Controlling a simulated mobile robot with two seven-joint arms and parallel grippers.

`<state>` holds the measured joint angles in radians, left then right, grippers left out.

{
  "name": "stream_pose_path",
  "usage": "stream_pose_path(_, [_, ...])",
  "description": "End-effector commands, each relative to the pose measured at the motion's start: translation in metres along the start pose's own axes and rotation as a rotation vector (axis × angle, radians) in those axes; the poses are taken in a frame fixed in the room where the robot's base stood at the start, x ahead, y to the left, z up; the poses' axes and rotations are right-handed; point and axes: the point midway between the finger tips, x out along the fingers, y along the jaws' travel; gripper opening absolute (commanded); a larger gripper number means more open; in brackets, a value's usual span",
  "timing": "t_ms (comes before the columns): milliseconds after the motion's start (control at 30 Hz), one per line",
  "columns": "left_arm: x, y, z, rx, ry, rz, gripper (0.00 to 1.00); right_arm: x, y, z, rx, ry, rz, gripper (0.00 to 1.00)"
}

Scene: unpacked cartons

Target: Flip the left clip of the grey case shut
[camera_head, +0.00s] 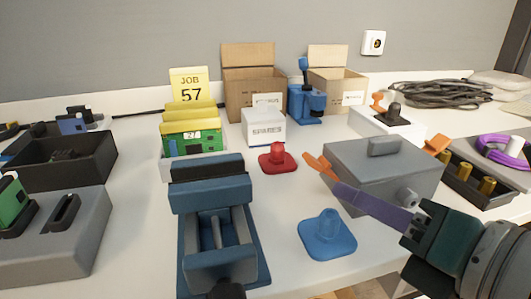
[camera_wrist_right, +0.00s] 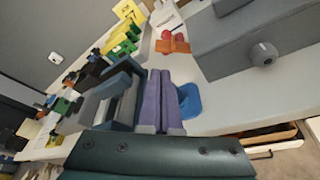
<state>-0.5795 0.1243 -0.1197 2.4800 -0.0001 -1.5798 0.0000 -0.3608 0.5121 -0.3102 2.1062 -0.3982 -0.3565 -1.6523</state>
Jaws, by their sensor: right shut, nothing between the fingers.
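The grey case (camera_head: 378,170) stands on the right of the table with its lid down and a handle on top. Its left clip (camera_head: 318,164) is orange and sticks outward and up from the left side. The right clip (camera_head: 437,145) is orange too. My right gripper (camera_head: 338,188) has purple fingers, shut and empty, reaching across the case's front with the tips just below the left clip. In the wrist view the clip (camera_wrist_right: 173,43) lies just beyond the fingertips (camera_wrist_right: 160,72), beside the case (camera_wrist_right: 255,35). I cannot tell whether they touch. My left gripper is not in view.
A blue knobbed block (camera_head: 327,234) lies below the fingers, and a red one (camera_head: 277,158) lies left of the clip. A blue vise-like device (camera_head: 217,240) stands front centre. A round grey knob (camera_head: 408,197) juts from the case front near my gripper.

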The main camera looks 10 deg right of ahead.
Motion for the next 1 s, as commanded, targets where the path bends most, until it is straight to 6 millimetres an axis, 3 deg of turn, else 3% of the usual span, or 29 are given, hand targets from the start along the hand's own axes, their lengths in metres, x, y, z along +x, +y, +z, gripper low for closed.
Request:
stream_pose_path(200, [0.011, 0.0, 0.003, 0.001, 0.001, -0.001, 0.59, 0.04, -0.001, -0.001, 0.001, -0.003, 0.002, 0.0])
stream_pose_path(433, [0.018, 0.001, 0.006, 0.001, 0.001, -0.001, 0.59, 0.071, -0.001, -0.001, 0.001, -0.002, 0.001, 0.0])
stream_pose_path(600, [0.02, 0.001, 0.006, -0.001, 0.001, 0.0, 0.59, 0.08, 0.0, -0.001, 0.002, 0.001, 0.0, 0.0])
stream_pose_path(1000, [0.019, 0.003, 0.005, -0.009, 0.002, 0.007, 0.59, 0.08, 0.0, 0.0, 0.004, 0.001, 0.001, 0.0])
